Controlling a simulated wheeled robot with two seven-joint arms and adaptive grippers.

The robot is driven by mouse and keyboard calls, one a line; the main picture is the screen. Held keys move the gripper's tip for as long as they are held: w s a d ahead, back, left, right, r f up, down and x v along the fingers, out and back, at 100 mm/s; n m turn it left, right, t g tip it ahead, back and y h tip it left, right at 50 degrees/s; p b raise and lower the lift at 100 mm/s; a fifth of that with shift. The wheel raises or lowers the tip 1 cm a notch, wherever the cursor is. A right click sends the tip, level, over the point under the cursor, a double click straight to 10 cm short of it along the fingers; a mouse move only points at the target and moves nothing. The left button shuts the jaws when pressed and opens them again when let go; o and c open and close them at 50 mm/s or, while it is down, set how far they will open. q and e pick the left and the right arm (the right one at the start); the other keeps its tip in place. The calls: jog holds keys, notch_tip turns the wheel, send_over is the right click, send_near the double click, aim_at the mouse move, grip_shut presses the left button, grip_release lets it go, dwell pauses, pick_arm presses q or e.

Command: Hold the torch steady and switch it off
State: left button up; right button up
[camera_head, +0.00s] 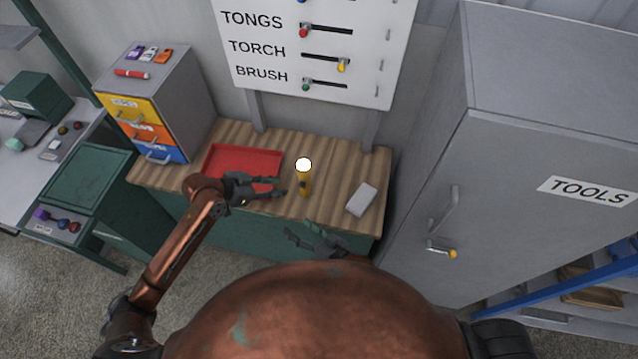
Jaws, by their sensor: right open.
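The torch (305,184) stands upright on the wooden bench, with a yellow body and a dark patch on its side. Its round head glows white, so it is lit. My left gripper (282,187) reaches in from the left, just left of the torch and apart from it. Its fingers look parted, with nothing between them. My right gripper (297,231) is open and empty, lower in the picture, in front of the bench's front edge. My own body hides most of the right arm.
The wooden bench (345,165) holds a red tray (216,155) at left and a pale grey block (361,199) at right. A drawer cabinet (172,112) stands left. A board (320,68) with sliders labelled TONGS, TORCH and BRUSH hangs behind. A grey TOOLS cabinet (510,160) stands right.

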aim_at(309, 173)
jog(key=w+d+r+n+t, duration=0.1)
jog(key=w+d+r, duration=0.1)
jog(key=w+r, duration=0.1)
jog(key=w+d+r+n+t, duration=0.1)
jog(key=w+d+r, duration=0.1)
jog(key=w+r, duration=0.1)
jog(key=w+d+r+n+t, duration=0.2)
jog(key=w+d+r, duration=0.1)
jog(key=w+r, duration=0.1)
jog(key=shift+w+r+y, duration=0.1)
jog(key=shift+r+y, duration=0.2)
jog(key=shift+r, duration=0.5)
jog(key=shift+w+a, duration=0.1)
jog(key=shift+w, duration=0.2)
jog(key=x, duration=0.7)
jog(key=shift+c, duration=0.5)
